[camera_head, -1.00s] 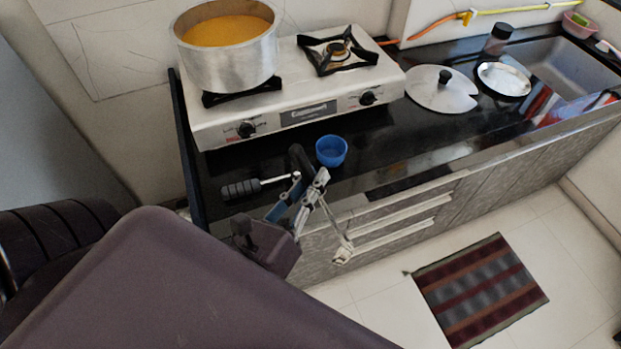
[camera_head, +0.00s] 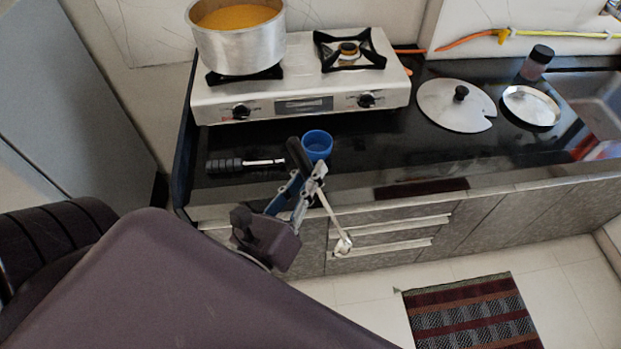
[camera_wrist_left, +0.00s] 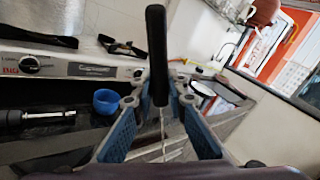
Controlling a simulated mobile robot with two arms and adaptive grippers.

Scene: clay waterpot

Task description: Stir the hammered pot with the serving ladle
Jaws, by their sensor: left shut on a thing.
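The hammered pot (camera_head: 240,48), a silver metal pot full of yellow-orange liquid, stands on the left burner of the stove. My left gripper (camera_head: 308,180) is in front of the counter's edge, below and to the right of the pot. It is shut on the serving ladle (camera_head: 330,214), whose black handle points up and whose thin metal shaft runs down to a small pale end, apart from the pot. In the left wrist view the ladle's black handle (camera_wrist_left: 156,50) stands up between the blue finger pads. My right gripper is not in view.
A blue cup (camera_head: 317,146) and a black-handled tool (camera_head: 240,165) are on the black counter near the gripper. The stove (camera_head: 300,98) has a bare right burner. A lid (camera_head: 450,110), a plate (camera_head: 531,106) and a dark-capped jar (camera_head: 536,64) are to the right.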

